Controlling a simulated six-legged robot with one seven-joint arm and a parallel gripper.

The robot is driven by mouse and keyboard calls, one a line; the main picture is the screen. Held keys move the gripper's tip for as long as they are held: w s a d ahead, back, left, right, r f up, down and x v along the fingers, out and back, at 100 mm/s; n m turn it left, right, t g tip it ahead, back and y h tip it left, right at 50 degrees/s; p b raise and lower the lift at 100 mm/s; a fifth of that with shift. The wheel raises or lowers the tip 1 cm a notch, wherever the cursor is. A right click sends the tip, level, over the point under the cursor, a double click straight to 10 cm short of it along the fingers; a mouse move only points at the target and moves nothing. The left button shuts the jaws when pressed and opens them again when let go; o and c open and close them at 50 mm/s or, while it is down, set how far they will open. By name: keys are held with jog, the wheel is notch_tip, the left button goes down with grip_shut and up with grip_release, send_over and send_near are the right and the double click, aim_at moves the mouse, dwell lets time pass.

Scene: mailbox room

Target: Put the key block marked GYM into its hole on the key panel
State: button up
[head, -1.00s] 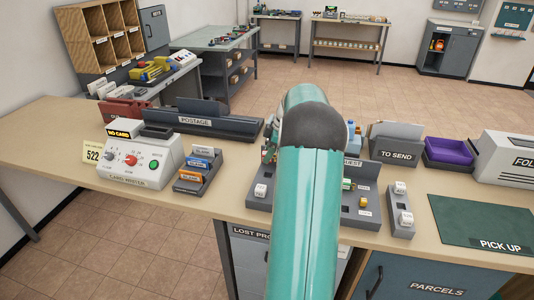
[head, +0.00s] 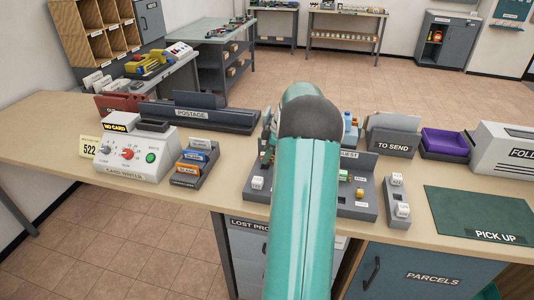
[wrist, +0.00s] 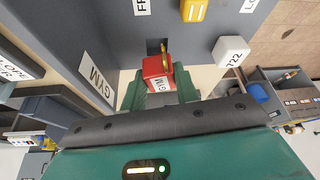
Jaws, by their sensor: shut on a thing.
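The red key block (wrist: 156,72) with a white label, apparently reading GYM, is held between the green fingers of my gripper (wrist: 160,92) in the wrist view. A gold key-shaped piece (wrist: 165,49) sticks up from its far end. Just beyond the block is a dark square hole (wrist: 152,46) in the grey key panel (wrist: 100,35). I cannot tell whether the block touches the panel. In the head view, my arm hides the gripper, the block and the middle of the panel (head: 262,195).
A white block marked 722 (wrist: 232,50) and a yellow block (wrist: 193,9) stand on the panel close by. A grey holder (head: 397,207) with white blocks is right of the panel. A blue and orange card rack (head: 194,163) is to its left.

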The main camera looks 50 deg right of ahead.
jog(key=shift+f, duration=0.25)
jog(key=shift+f, duration=0.7)
jog(key=shift+f, duration=0.15)
jog(key=shift+f, duration=0.2)
jog(key=o, duration=1.1)
jog(key=shift+c, duration=0.2)
jog(key=shift+r, duration=0.1)
jog(key=shift+r, duration=3.45)
